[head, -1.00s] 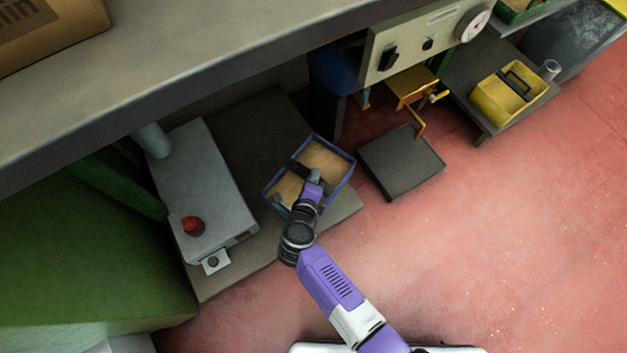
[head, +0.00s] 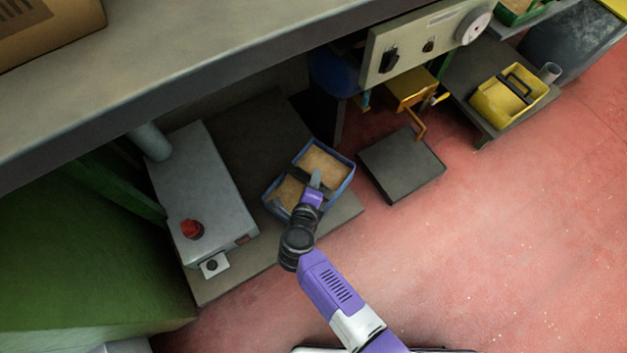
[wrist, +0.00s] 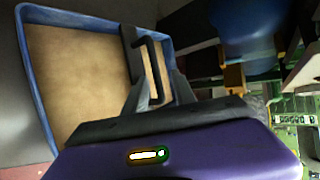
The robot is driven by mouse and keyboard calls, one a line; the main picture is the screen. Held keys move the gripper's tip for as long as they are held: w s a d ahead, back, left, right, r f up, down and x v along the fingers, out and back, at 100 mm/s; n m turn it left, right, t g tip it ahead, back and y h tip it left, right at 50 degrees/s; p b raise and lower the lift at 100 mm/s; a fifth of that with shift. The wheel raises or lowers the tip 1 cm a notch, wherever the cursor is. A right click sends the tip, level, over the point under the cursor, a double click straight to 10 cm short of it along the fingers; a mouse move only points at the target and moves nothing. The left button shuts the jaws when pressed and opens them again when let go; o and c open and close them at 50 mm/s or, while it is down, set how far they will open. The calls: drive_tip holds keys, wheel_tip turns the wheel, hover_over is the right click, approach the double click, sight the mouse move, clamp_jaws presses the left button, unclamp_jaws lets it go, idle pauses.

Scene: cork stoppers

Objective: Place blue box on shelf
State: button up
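The blue box (head: 350,178) is an open blue-rimmed tray filled with tan corks, with a dark divider and handle across its middle. It rests on a low grey platform (head: 335,216). In the wrist view the blue box (wrist: 38,90) fills the left and centre, its black handle (wrist: 147,42) rising near the fingers. My gripper (head: 316,178) is over the middle of the box. In the wrist view my gripper (wrist: 160,84) has its fingers apart, on either side of the handle. Contact with the handle is unclear. Which surface is the shelf is not marked.
A grey machine with a red button (head: 192,228) stands left of the box. A long grey counter (head: 230,62) overhangs behind it. A dark low block (head: 402,165) lies to the right. A yellow box (head: 490,102) sits on a right-hand grey surface (head: 462,68). The red floor (head: 480,230) is open.

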drive_tip(key=p+v, duration=0.5)
drive_tip(key=v, duration=0.7)
drive_tip(key=shift+p, duration=0.4)
drive_tip(key=shift+w, duration=0.1)
drive_tip(key=s+d+r+n+t, duration=0.3)
drive_tip(key=d+r, duration=0.4)
drive_tip(key=d, duration=0.2)
drive_tip(key=s+d+r+n+t, duration=0.2)
drive_tip(key=s+d+r+n, duration=0.2)
drive_tip(key=d+r, duration=0.35)
drive_tip(key=s+d+r+n+g, duration=0.1)
drive_tip(key=s+d+r+n, duration=0.2)
drive_tip(key=s+r+n, duration=0.4)
drive_tip(key=s+d+r+n+g+y, duration=0.1)
drive_tip(key=s+d+r+n, duration=0.2)
drive_tip(key=s+r+n, duration=0.5)
drive_tip(key=shift+s+d, duration=0.4)
drive_tip(key=shift+s, duration=0.1)
drive_tip(key=shift+r, duration=0.2)
